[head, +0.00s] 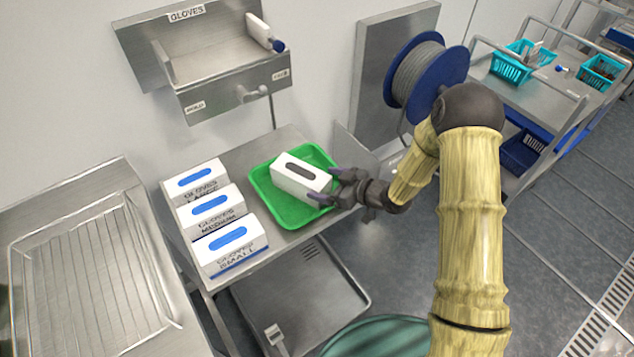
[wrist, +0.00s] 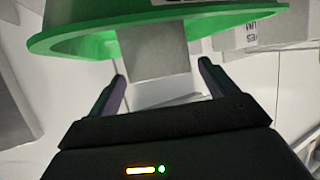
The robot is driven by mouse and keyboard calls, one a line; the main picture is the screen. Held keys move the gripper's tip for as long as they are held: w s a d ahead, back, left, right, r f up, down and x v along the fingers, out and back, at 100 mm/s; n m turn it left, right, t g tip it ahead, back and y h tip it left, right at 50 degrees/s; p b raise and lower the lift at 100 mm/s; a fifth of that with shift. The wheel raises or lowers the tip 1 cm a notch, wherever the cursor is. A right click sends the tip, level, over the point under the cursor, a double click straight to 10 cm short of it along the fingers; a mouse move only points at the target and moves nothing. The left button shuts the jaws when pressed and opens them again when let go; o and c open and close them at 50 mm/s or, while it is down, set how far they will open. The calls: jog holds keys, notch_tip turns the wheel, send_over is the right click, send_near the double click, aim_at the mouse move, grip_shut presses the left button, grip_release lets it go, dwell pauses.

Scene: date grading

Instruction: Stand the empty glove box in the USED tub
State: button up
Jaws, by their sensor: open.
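The white glove box (head: 298,181) with a dark, empty-looking slot on top is inside the green tub (head: 270,212), its slot facing up. The tub stands on the steel table; I cannot read a USED label on it. My gripper (head: 331,186) is at the box's right end, over the tub's right rim. In the wrist view my gripper (wrist: 160,80) is open, its fingers apart, with the box's shaded end (wrist: 155,52) just beyond and between the tips. The tub's green rim (wrist: 70,40) also shows there. Whether the box rests fully on the tub's floor is hidden.
Three glove boxes with blue slots, large (head: 195,183), medium (head: 210,211) and small (head: 231,246), stand in a row left of the tub. A steel wall holder (head: 235,88) hangs behind. A blue hose reel (head: 425,75) is at the back right.

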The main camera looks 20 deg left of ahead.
jog(key=b+v, duration=0.1)
jog(key=v, duration=0.6)
jog(key=shift+d, duration=0.3)
jog(key=shift+s+r, duration=0.1)
jog(key=d+r+m+t+h, duration=0.1)
jog(key=d+r+m+h, duration=0.3)
jog(key=d, duration=0.4)
jog(key=d+r+m+t+h, duration=0.2)
jog(key=d+m+h, duration=0.1)
jog(key=d+h, duration=0.4)
jog(key=s+d+r+m+g+h, duration=0.1)
jog(key=s+d+r+m+g, duration=0.1)
jog(key=s, duration=0.5)
jog(key=s+d+r+m+g, duration=0.2)
jog(key=s+d+r+m, duration=0.1)
jog(key=s, duration=0.5)
jog(key=shift+s+d+m+g+h, duration=0.2)
jog(key=shift+d+m+g+h, duration=0.15)
jog(key=shift+d+m, duration=0.7)
